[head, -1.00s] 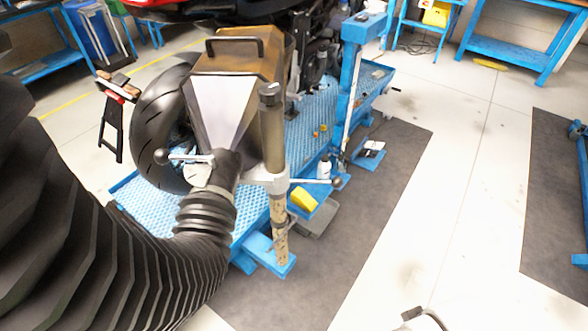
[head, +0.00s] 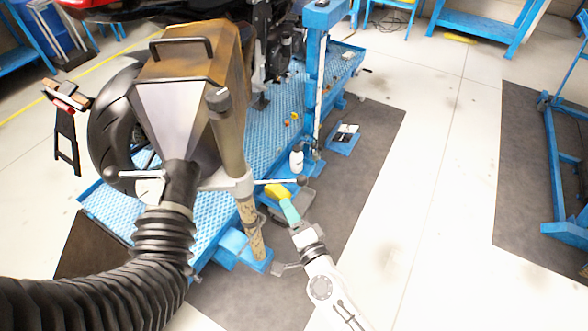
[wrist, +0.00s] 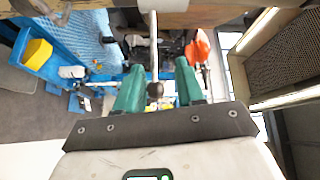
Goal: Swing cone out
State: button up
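The cone (head: 175,110), a grey funnel-shaped hood with a brown weathered body and a black top handle, sits behind the motorcycle's rear tyre (head: 117,125). A ribbed black hose (head: 160,235) joins its narrow end. It is beside an upright post (head: 228,135) with a clamp collar. A thin lever (head: 275,182) with a black ball knob sticks out right from the collar. My gripper (head: 287,211) is below and right of the knob. In the wrist view my gripper (wrist: 159,78) has its green fingers apart, with a rod (wrist: 154,50) and black knob showing between them, gaps on both sides.
A blue lift platform (head: 275,135) carries the motorcycle. A yellow item (head: 277,191) and a white bottle (head: 296,160) sit close behind my gripper. A blue lift post (head: 312,90) stands farther back. The floor (head: 430,210) at right is open.

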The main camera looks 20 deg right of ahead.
jog(key=w+d+m+h, duration=0.3)
jog(key=w+d+m, duration=0.1)
jog(key=w, duration=0.7)
jog(key=shift+w+d+f+h+b, duration=0.15)
jog(key=shift+d+f+h+b, duration=0.15)
jog(key=shift+d+f+h, duration=0.15)
jog(key=shift+c, duration=0.2)
grip_shut()
